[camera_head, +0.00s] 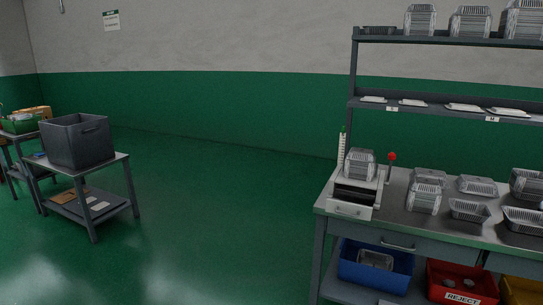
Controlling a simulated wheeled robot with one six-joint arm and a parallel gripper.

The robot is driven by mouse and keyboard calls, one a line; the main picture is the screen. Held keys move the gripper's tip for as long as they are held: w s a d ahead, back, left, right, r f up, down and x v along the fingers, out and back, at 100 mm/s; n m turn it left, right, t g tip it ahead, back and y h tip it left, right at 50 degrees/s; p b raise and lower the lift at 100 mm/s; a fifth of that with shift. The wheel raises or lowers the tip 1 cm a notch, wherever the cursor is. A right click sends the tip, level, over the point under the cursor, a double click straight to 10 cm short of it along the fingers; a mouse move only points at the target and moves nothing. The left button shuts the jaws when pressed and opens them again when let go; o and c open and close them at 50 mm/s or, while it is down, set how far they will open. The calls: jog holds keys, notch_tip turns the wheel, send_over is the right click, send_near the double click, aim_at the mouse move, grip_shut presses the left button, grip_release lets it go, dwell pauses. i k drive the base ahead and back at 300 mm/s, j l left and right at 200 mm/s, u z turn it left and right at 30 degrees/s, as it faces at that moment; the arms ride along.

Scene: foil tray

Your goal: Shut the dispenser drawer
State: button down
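The dispenser (381,178) is a small white unit at the left end of the metal workbench, with foil trays (360,163) stacked on top. Its drawer (348,210) has a white front with a small handle and stands out toward the bench's front edge. A dark gap shows behind the drawer front, so the drawer looks open. How far it is out is hard to tell at this size. My gripper is not in view.
The workbench (407,228) holds several foil trays right of the dispenser. A red knob on a stalk (392,157) stands just behind it. Blue (350,272) and red (440,290) bins sit below. Clear green floor (220,220) lies left, toward a table with a grey crate (75,142).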

aim_at(355, 205)
jog(key=i+l+z, duration=0.1)
jog(key=i, duration=0.2)
jog(key=i+z, duration=0.35)
jog(key=i+j+z, duration=0.3)
jog(key=i, duration=0.25)
jog(key=l, duration=0.1)
